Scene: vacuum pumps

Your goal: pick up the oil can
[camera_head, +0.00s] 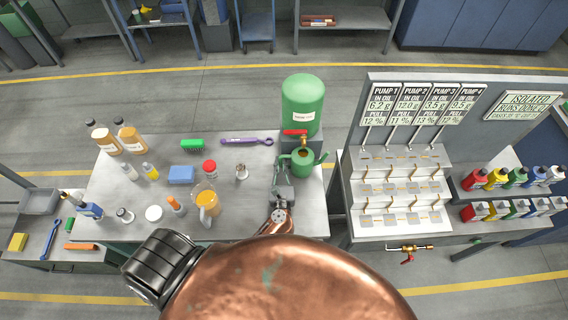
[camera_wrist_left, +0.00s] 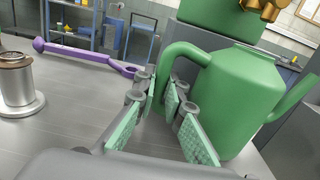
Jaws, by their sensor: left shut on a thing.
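The oil can, a green can with a spout and a loop handle, stands at the right end of the workbench in the head view (camera_head: 303,162). In the left wrist view the can (camera_wrist_left: 238,95) fills the right side, upright, its handle on the left. My left gripper (camera_head: 282,168) is at the can's left side, shut on the handle. In the left wrist view its green-padded fingers (camera_wrist_left: 165,98) stand on both sides of the handle's lower part. Part of the handle is hidden between the fingers. My right gripper is in neither view.
A green tank (camera_head: 303,108) with a red-handled tap stands right behind the can. A purple wrench (camera_head: 247,141), a metal piece (camera_head: 241,171) and a jug of amber liquid (camera_head: 207,203) lie or stand to the left. The pump rack (camera_head: 402,190) is to the right.

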